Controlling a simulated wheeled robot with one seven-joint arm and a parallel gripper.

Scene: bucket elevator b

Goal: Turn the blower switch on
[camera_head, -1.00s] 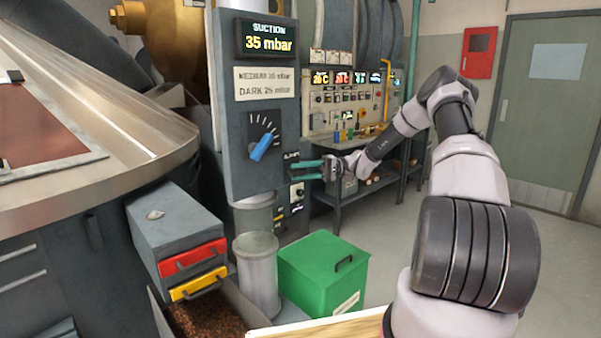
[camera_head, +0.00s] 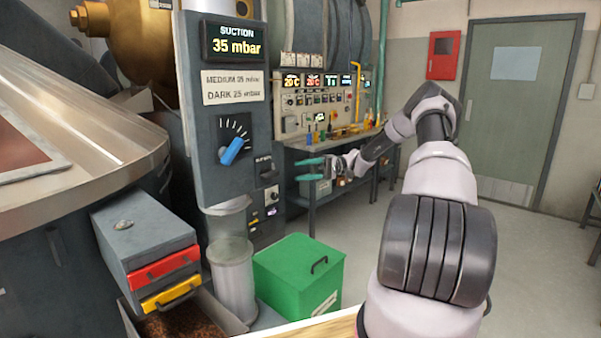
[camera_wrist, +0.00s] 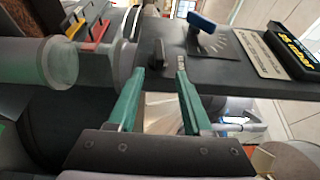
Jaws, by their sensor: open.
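The blower switch (camera_head: 268,171) is a small dark switch under a partly legible label, near the right edge of the grey control panel, right of the blue knob (camera_head: 232,150). In the wrist view, the dark switch lever (camera_wrist: 157,52) stands out from the panel, just beyond my fingertips and roughly between their lines. My gripper (camera_head: 299,170) has green fingers and is open and empty, a short way right of the panel in the head view. In the wrist view, my gripper (camera_wrist: 160,73) points at the panel with the switch apart from both fingers. Whether the switch is on or off cannot be told.
The suction display (camera_head: 234,43) reads 35 mbar above a settings plate (camera_head: 235,86). A green bin (camera_head: 298,275) and a grey cylinder (camera_head: 232,278) stand below. A bench with instruments (camera_head: 330,143) is behind my gripper. Open floor lies to the right.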

